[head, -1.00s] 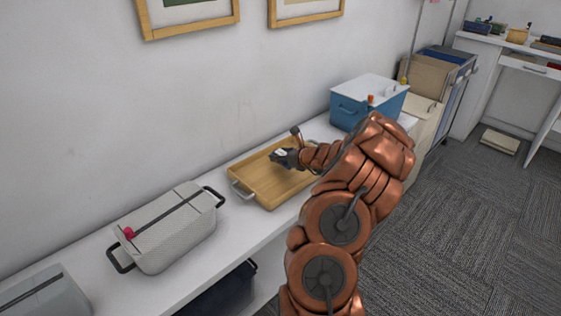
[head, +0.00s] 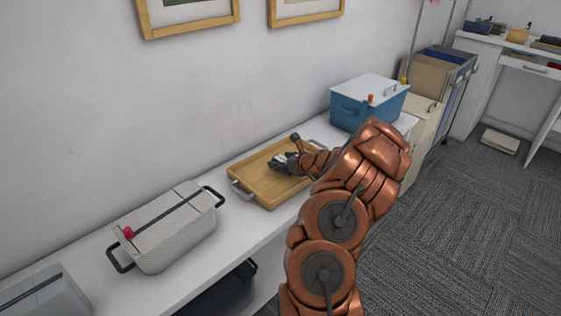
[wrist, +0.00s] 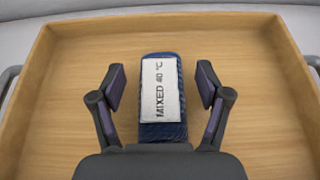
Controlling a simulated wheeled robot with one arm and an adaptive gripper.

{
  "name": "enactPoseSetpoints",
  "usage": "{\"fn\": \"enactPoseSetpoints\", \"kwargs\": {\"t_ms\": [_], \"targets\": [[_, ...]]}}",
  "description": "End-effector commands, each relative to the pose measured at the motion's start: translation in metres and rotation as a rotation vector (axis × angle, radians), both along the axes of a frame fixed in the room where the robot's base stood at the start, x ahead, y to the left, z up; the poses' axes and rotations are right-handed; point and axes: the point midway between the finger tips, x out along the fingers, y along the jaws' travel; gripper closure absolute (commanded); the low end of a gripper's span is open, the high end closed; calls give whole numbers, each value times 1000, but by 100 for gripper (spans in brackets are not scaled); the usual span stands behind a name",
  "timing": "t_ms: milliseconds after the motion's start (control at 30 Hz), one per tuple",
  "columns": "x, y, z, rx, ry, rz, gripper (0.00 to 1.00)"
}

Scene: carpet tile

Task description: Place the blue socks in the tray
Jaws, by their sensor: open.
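The blue socks (wrist: 162,132) are a folded dark blue bundle with a white label reading "MIXED 40 °C". In the wrist view they lie on the floor of the wooden tray (wrist: 60,115). My gripper (wrist: 161,85) is open, with one finger on each side of the socks and a gap on both sides. In the head view the tray (head: 262,189) sits on the white shelf, and my gripper (head: 283,163) is down over it. The socks are mostly hidden there by my gripper.
A grey-white lidded box (head: 172,230) with black handles stands left of the tray. A blue box with a white lid (head: 366,103) stands to its right. The wall (head: 200,110) is close behind the white shelf (head: 215,255).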

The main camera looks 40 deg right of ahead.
Motion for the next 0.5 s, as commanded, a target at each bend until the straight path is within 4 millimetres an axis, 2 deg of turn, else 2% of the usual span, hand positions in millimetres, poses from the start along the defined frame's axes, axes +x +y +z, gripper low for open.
{"fn": "enactPoseSetpoints", "kwargs": {"t_ms": [167, 267, 500], "targets": [[-1, 0, 2, 0, 0, 0, 24], [-9, 0, 6, 1, 0, -2, 24], [-44, 0, 23, 0, -1, -3, 24]]}}
